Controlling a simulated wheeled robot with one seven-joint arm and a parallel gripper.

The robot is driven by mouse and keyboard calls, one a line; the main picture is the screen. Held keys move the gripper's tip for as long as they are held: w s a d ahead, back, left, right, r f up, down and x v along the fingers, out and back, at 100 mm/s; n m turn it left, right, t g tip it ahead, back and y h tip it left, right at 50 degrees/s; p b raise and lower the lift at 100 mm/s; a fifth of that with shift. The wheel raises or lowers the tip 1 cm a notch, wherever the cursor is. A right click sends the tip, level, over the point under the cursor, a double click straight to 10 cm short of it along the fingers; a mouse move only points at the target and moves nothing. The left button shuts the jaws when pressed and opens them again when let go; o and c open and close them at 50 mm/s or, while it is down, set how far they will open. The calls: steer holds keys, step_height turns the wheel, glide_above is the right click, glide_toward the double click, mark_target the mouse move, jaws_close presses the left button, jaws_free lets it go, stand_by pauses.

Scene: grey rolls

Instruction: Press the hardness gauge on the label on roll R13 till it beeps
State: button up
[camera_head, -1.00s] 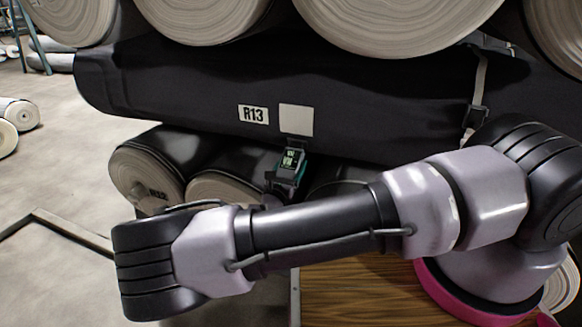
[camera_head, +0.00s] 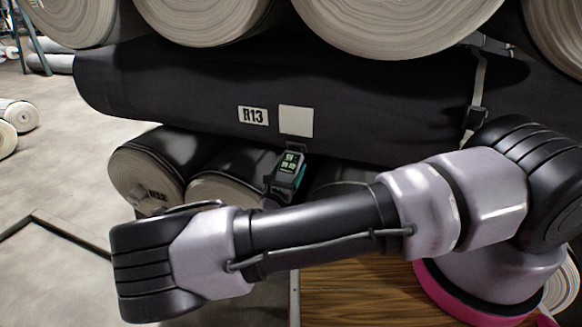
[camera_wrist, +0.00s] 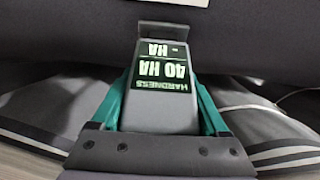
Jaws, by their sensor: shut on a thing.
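Roll R13 (camera_head: 190,85) is a long dark-wrapped roll lying across the rack, with a printed R13 tag (camera_head: 253,115). A blank pale square label (camera_head: 296,120) is right of the tag; its edge shows at the top of the wrist view (camera_wrist: 190,2). In the wrist view the gauge (camera_wrist: 160,112) reads 40 HA, upside down, with a dash above HA on another line. My gripper (camera_wrist: 165,92) has teal fingers shut on its sides. Whether its tip touches the roll is unclear.
Pale-ended rolls (camera_head: 395,22) lie above R13, and darker rolls (camera_head: 150,175) lie below it. A strap with a buckle (camera_head: 476,115) hangs over R13 at the right. Open floor (camera_head: 60,175) is at the left.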

steer(key=shift+s+a+f, duration=0.3)
steer(key=shift+s+f, duration=0.2)
steer(key=shift+s, duration=0.3)
steer(key=shift+s+a+f, duration=0.25)
steer(key=shift+s+f, duration=0.25)
steer(key=shift+s, duration=0.3)
steer(key=shift+s+a+f, duration=0.3)
steer(key=shift+s+f, duration=0.2)
steer(key=shift+s, duration=0.3)
